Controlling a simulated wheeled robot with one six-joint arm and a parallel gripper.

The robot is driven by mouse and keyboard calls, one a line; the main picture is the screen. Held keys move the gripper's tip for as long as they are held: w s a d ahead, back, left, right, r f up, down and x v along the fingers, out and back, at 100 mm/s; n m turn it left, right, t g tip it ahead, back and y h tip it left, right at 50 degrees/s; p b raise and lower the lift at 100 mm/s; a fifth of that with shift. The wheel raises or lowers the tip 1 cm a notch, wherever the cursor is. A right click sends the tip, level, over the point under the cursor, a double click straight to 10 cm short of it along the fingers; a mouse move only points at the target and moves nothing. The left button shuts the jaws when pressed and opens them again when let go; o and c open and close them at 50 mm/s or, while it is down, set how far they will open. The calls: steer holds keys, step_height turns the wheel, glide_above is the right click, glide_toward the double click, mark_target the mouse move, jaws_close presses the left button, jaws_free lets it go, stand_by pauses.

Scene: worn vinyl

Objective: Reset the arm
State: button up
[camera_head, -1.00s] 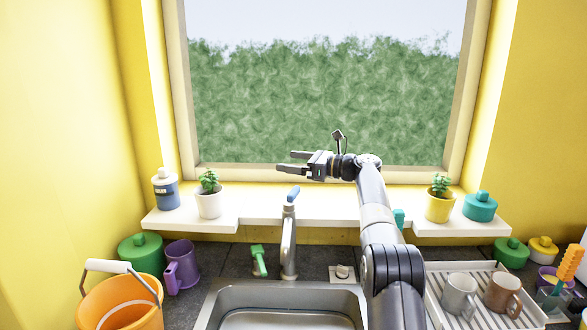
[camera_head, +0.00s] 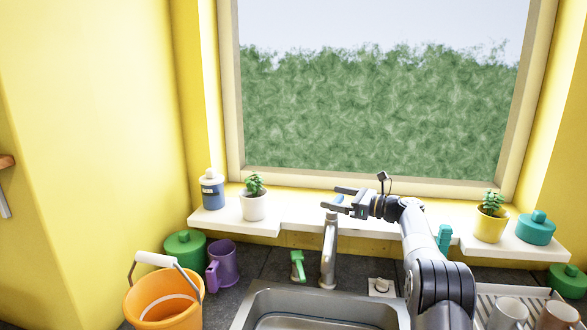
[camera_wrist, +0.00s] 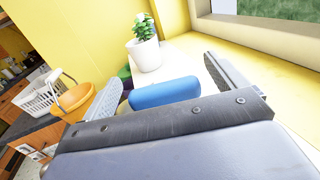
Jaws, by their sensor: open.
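My gripper (camera_head: 340,200) is open and empty, held above the window sill (camera_head: 300,220) just behind the faucet (camera_head: 329,250). It points left in the head view, with my arm reaching up from the lower right. In the wrist view, my gripper's two fingers (camera_wrist: 165,85) are spread apart. The faucet's blue tip (camera_wrist: 165,93) shows between and beyond them, and I cannot tell if anything touches it.
A potted plant (camera_head: 254,202) and a blue bottle (camera_head: 212,190) stand on the sill at left. A yellow pot (camera_head: 490,225) and teal jar (camera_head: 536,229) stand at right. An orange bucket (camera_head: 160,303), purple mug (camera_head: 224,265) and sink (camera_head: 315,300) are below.

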steer(key=shift+f, duration=0.6)
steer(key=shift+r, duration=0.1)
step_height(320, 180, up, 10)
steer(key=shift+f, duration=0.1)
step_height(320, 180, down, 10)
steer(key=shift+r, duration=0.15)
steer(key=shift+s+d+m+t, duration=0.1)
steer(key=shift+m+t, duration=0.2)
steer(key=shift+t, duration=0.1)
steer(key=shift+s+d+m+t+h+b, duration=0.15)
steer(key=shift+d+m+t+h, duration=0.05)
steer(key=shift+m+t+h, duration=0.65)
steer(key=shift+s+d+m+t+h+b, duration=0.2)
steer(key=shift+m+t+h, duration=0.4)
steer(key=shift+t, duration=0.35)
steer(key=shift+s+d+m+t+h+p, duration=0.25)
steer(key=shift+m+t+h, duration=0.6)
steer(key=shift+h, duration=0.45)
steer(key=shift+s+d+m+t+h+p, duration=0.1)
steer(key=shift+s+m+t+h, duration=0.2)
steer(key=shift+m+t+h, duration=0.65)
steer(key=shift+s+d+m+t+h+p, duration=0.1)
steer(key=shift+s+d+m+t+h, duration=0.3)
steer(key=shift+m+h, duration=1)
